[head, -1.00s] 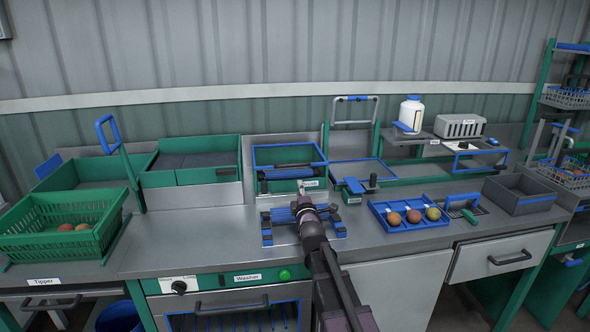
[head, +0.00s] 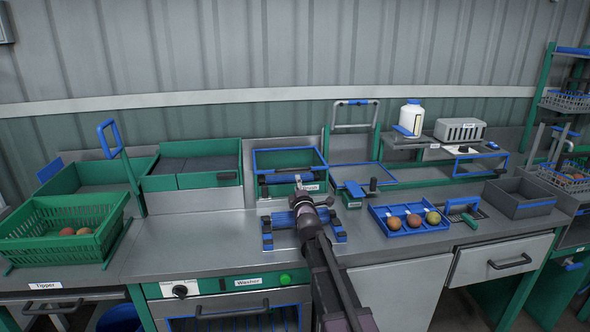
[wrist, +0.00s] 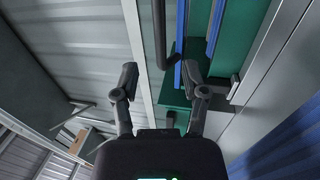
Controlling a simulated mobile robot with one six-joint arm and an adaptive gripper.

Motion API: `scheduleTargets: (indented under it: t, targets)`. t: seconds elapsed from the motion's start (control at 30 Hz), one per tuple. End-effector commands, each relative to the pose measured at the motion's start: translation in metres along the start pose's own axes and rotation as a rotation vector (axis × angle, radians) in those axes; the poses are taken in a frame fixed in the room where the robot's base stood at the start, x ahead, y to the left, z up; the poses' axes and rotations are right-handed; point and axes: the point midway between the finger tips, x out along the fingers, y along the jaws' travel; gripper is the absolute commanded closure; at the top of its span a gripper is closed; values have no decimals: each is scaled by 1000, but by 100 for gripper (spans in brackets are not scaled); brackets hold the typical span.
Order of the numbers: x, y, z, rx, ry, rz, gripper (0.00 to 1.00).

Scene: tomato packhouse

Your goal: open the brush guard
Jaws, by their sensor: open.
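The brush guard (head: 290,150) appears to be the blue-framed green unit standing at the back of the washer bench, with a dark bar across its front; its label is partly hidden by my arm. My gripper (head: 299,183) is in front of its lower edge, over the bench. In the wrist view my gripper (wrist: 160,80) has its two fingers spread apart with nothing between them. A dark bar (wrist: 160,35) shows just ahead of the fingers, beside blue rails (wrist: 181,40) and a green panel. I cannot tell whether a finger touches it.
A blue-and-black roller piece (head: 283,219) lies on the bench under my arm. To the right are a blue tray (head: 412,227) with 3 tomatoes and a grey bin (head: 520,204). A green crate (head: 55,245) stands at the left. The bench left of my arm is clear.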

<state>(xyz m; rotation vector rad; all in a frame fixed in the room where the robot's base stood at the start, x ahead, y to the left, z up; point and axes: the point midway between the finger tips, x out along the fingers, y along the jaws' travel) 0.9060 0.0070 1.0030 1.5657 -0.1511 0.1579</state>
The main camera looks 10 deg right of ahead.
Motion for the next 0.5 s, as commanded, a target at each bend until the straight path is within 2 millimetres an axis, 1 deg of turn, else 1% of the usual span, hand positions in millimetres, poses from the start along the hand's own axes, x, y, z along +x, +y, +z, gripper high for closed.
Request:
scheduleTargets:
  t: [0.03, 0.2, 0.4, 0.5]
  targets:
    - [13, 1, 0, 0, 0, 0, 43]
    - [39, 1, 1, 0, -1, 0, 43]
    - [67, 1, 1, 0, -1, 0, 43]
    - [77, 0, 1, 0, -1, 0, 43]
